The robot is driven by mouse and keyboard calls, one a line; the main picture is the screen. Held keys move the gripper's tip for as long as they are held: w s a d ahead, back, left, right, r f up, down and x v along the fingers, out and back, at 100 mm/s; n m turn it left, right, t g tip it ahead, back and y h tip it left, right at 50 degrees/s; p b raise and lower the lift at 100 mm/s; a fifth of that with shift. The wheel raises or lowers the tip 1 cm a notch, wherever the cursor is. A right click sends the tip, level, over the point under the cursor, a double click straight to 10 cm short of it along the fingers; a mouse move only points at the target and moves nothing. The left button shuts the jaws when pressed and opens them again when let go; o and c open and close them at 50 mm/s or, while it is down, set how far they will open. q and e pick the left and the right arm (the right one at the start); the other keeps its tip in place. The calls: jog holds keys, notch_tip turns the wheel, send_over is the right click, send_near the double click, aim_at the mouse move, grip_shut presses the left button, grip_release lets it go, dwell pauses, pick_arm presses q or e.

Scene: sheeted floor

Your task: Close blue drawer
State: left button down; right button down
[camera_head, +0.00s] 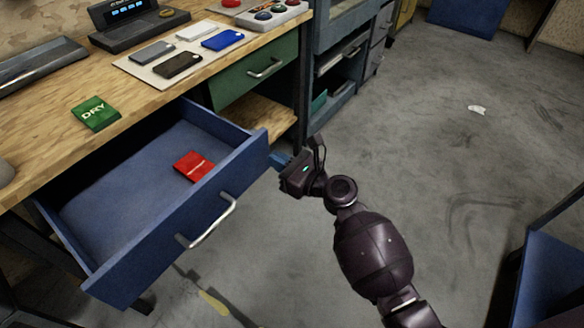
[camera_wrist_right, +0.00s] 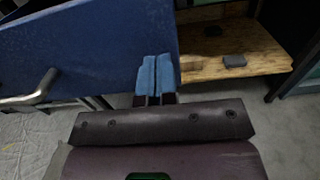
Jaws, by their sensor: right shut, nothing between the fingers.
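The blue drawer (camera_head: 165,235) is pulled far out of the wooden workbench in the head view, with a silver handle (camera_head: 212,220) on its front. A red packet (camera_head: 194,166) lies inside it. My right gripper (camera_head: 277,160) is shut and empty, beside the right end of the drawer front. In the right wrist view its blue fingertips (camera_wrist_right: 155,75) are together, just at the right edge of the drawer front (camera_wrist_right: 95,50). I cannot tell whether they touch it. The drawer handle (camera_wrist_right: 32,90) shows at the left there. My left gripper is not in view.
A closed green drawer (camera_head: 255,75) with a handle is to the right of the blue one, above a wooden shelf (camera_head: 250,118). The bench top holds a green packet (camera_head: 96,113) and a mat with several phones. Open concrete floor (camera_head: 440,150) lies to the right.

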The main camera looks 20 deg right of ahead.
jog(key=shift+w+a, duration=0.35)
jog(key=shift+w, duration=0.15)
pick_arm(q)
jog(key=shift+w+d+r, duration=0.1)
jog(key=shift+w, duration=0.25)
pick_arm(e)
jog(key=shift+w+a, duration=0.1)
